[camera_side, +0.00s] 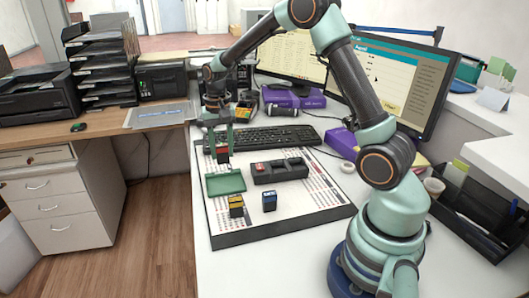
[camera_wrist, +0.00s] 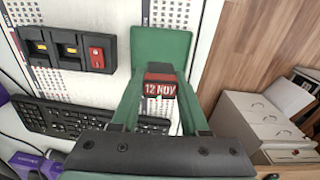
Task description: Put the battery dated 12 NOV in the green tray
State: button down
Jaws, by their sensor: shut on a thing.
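My gripper (camera_side: 220,152) is shut on a red and black battery (camera_side: 223,156). In the wrist view the battery (camera_wrist: 160,84) sits between the fingertips (camera_wrist: 160,95), and its label reads 12 NOV. The green tray (camera_side: 225,183) lies on the printed mat, and the battery is held above it, towards its far edge in the side view. The tray (camera_wrist: 160,42) shows behind the battery in the wrist view. I see nothing in the visible part of the tray.
A black slotted holder (camera_side: 281,172) right of the tray has a red block (camera_side: 260,167) in its left slot. A yellow block (camera_side: 236,206) and a blue block (camera_side: 269,201) stand on the mat (camera_side: 300,212) in front. A keyboard (camera_side: 262,137) lies behind.

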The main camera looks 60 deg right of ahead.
aim_at(222, 144)
jog(key=shift+f, duration=3.95)
jog(key=shift+f, duration=0.1)
jog(key=shift+c, duration=2.1)
grip_release()
notch_tip(222, 144, up, 12)
jog(key=shift+r, duration=0.2)
jog(key=s+a+r+n+t, duration=0.2)
jog(key=s+a+r+n, duration=0.2)
jog(key=s, duration=0.4)
jog(key=s+a+r+n+t, duration=0.3)
jog(key=s+a+r+n, duration=0.1)
jog(key=s, duration=0.4)
jog(key=shift+s+a+r+n+t, duration=0.25)
jog(key=shift+a+r+n+t, duration=0.05)
jog(key=shift+a+r, duration=0.65)
